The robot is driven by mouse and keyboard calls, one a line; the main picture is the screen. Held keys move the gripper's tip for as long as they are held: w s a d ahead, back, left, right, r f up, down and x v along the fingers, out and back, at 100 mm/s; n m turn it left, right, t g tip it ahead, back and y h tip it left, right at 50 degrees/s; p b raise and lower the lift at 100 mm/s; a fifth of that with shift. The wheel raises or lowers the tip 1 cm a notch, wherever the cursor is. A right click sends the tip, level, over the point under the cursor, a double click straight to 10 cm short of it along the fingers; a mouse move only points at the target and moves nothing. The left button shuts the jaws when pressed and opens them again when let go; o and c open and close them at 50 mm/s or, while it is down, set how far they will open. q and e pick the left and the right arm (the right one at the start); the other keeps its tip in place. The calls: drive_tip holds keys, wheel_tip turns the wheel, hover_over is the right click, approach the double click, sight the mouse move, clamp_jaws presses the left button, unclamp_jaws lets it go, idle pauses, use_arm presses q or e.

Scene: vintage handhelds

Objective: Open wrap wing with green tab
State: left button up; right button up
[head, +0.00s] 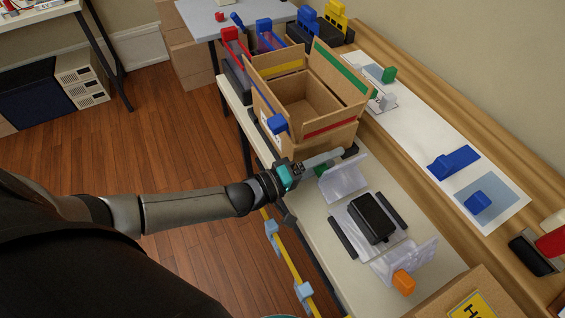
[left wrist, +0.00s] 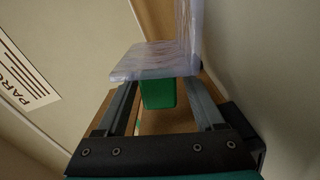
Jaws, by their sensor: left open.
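The green tab (head: 320,171) is on the near edge of a raised, clear wrap wing (head: 345,180). My left gripper (head: 328,160) is at this wing. In the left wrist view the green tab (left wrist: 158,94) sits between my two open fingers (left wrist: 163,100), with gaps at both sides, and the wrap wing (left wrist: 155,62) lies just beyond it. A black handheld (head: 370,217) lies on the wrap between the wings. The other wing (head: 408,262), with an orange tab (head: 403,282), is also raised. My right gripper is out of view.
An open cardboard box (head: 310,100) with coloured flap strips stands just behind my left gripper. Dark bars flank the handheld on the pale bench (head: 345,275). A white sheet with blue parts (head: 455,160) lies on the wooden shelf at right. Another box (head: 475,300) is at the lower right.

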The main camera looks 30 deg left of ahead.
use_arm(q)
drive_tip(key=p+v, duration=0.1)
drive_tip(key=v, duration=1.3)
drive_tip(key=shift+s+p, duration=0.2)
drive_tip(key=shift+p, duration=0.1)
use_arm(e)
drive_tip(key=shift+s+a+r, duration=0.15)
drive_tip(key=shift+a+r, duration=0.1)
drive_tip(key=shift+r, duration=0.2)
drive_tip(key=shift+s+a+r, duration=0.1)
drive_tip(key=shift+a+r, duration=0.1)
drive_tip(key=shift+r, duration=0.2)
use_arm(q)
drive_tip(key=shift+a, duration=0.1)
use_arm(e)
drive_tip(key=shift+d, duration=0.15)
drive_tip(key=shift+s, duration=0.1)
